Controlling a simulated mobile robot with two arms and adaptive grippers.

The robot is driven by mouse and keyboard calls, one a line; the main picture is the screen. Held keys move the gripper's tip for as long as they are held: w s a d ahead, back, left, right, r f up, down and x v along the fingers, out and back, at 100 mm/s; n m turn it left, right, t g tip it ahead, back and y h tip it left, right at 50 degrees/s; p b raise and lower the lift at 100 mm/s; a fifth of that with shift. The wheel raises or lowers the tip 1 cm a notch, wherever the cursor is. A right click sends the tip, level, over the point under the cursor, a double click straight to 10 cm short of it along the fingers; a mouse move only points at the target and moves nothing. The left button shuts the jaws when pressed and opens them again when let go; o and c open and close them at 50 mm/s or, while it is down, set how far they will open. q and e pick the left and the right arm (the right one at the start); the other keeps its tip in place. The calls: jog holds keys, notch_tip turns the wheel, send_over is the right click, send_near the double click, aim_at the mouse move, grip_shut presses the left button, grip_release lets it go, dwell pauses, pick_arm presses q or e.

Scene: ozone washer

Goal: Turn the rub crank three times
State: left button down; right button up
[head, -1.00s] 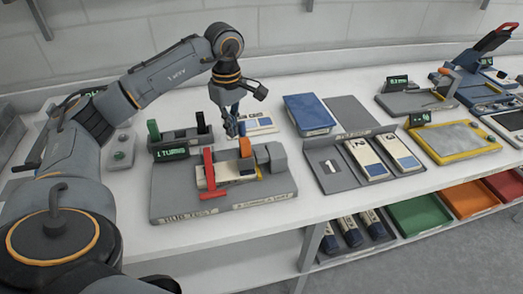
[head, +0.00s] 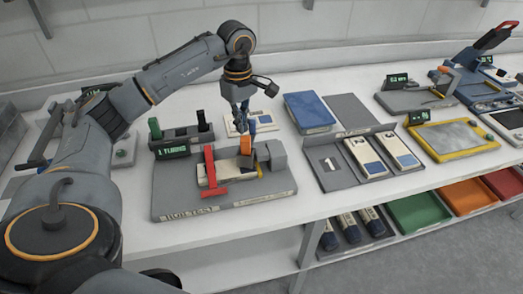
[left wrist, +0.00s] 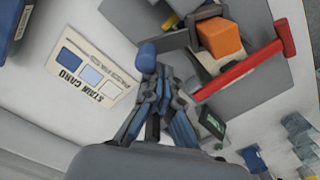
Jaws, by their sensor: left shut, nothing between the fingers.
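The rub tester (head: 270,189) stands on the bench in front of me, with a red T-shaped lever (head: 211,168), an orange block (head: 247,148) and a grey block (head: 277,152). In the left wrist view, the crank's blue knob (left wrist: 147,53) is beside the fingertips, with a dark arm leading towards the orange block (left wrist: 222,38). My left gripper (head: 243,118) is shut and empty, pointing down behind the orange block. It also shows in the left wrist view (left wrist: 153,78). The fingers hide part of the crank. A green display (head: 174,152) appears to read "1 TURNS".
A stain card (left wrist: 92,70) lies behind the tester, and a blue booklet (head: 309,112) to its right. A grey card board (head: 336,178) stands further right. A stand with green and black handles (head: 181,135) is left. The bench's front edge is close to the tester.

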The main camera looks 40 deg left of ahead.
pick_arm(q)
jog(key=shift+w+d+p, duration=0.3)
jog(key=shift+w+d, duration=0.45)
jog(key=shift+d, duration=0.25)
jog(key=shift+w+d, duration=0.15)
jog(key=shift+d, duration=0.45)
jog(key=shift+w+d, duration=0.15)
jog(key=shift+d, duration=0.45)
jog(key=shift+s+d+p, duration=0.1)
jog(key=shift+d+p, duration=0.3)
jog(key=shift+d, duration=0.8)
